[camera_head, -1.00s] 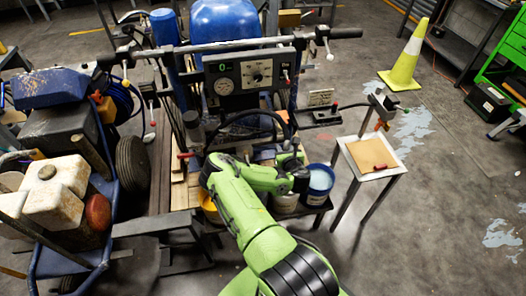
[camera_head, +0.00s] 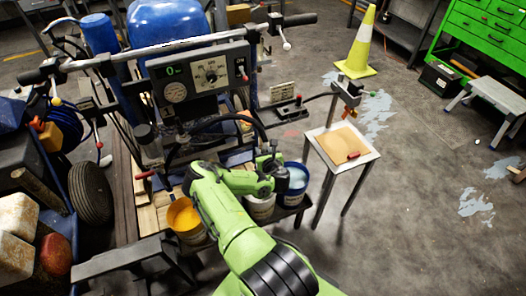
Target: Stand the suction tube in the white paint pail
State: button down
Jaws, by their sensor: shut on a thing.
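My gripper (camera_head: 272,168) is at the end of my green arm, low over the row of pails. Its fingers are small and partly hidden; it appears shut on the black suction tube (camera_head: 225,120), which arches over from the machine's left side. The tube's lower end is hidden behind my gripper and wrist. A white-sided pail (camera_head: 262,208) stands in the middle of the row, its top mostly covered by my wrist. A blue pail (camera_head: 297,197) with pale paint stands at its right, and a pail of yellow paint (camera_head: 186,218) at its left.
The striper's control panel (camera_head: 203,76) and handlebar (camera_head: 165,42) rise behind the pails. A small stand (camera_head: 368,157) with a tan top is at the right. Open floor lies at right.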

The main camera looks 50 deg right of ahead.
notch_tip(320, 180, down, 18)
jog(key=b, duration=1.4)
jog(key=shift+r, duration=0.2)
jog(key=c, duration=0.7)
grip_release()
jog(key=p+v, duration=0.1)
jog(key=v, duration=1.4)
jog(key=shift+s+a+r, duration=0.2)
jog(key=shift+s+r, duration=0.05)
jog(key=shift+r, duration=0.05)
